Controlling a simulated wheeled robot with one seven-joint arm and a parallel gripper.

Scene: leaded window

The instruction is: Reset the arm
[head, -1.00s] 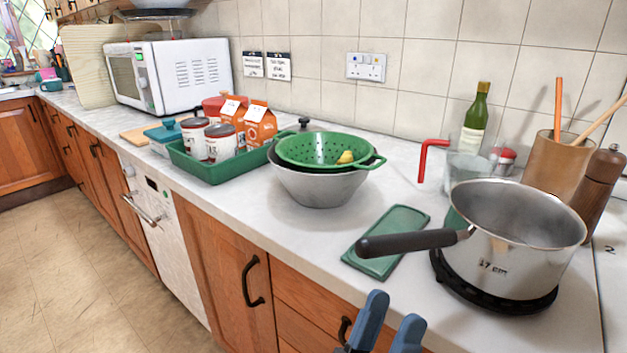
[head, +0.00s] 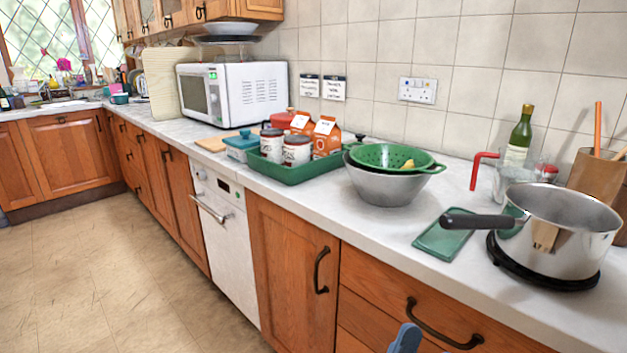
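My gripper (head: 407,341) shows only as a blue fingertip at the bottom edge of the head view, in front of the drawers and below the counter top. The rest of it is cut off by the frame, so I cannot see whether it is open or holds anything. It is apart from everything on the counter.
The counter (head: 375,228) holds a saucepan (head: 566,245) with its handle pointing left, a green board (head: 447,238), a green colander (head: 383,157) in a metal bowl (head: 388,188), a green tray (head: 290,175) and a microwave (head: 250,92). The floor (head: 120,270) at left is clear.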

